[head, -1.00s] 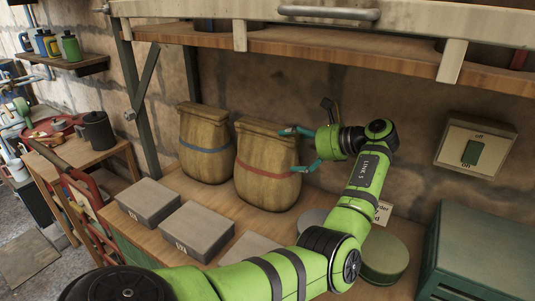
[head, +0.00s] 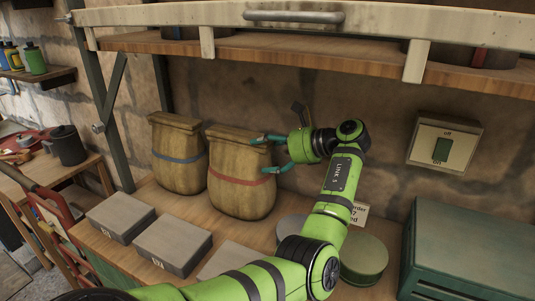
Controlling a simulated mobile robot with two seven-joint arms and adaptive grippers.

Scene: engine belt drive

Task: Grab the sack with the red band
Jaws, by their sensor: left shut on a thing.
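The sack with the red band (head: 240,193) stands upright on the wooden bench in the head view. My left gripper (head: 268,155) reaches it from the right, with its teal fingers at the sack's upper right side, one near the top and one by the red band. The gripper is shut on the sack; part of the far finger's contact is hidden. A similar sack with a blue band (head: 178,165) stands just left of it. My right gripper is not in view.
Grey boxes (head: 173,244) lie in front of the sacks. Round green-grey tins (head: 363,258) and a green crate (head: 460,250) stand to the right. A wooden shelf (head: 300,52) runs above, and a switch (head: 442,146) is on the stone wall.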

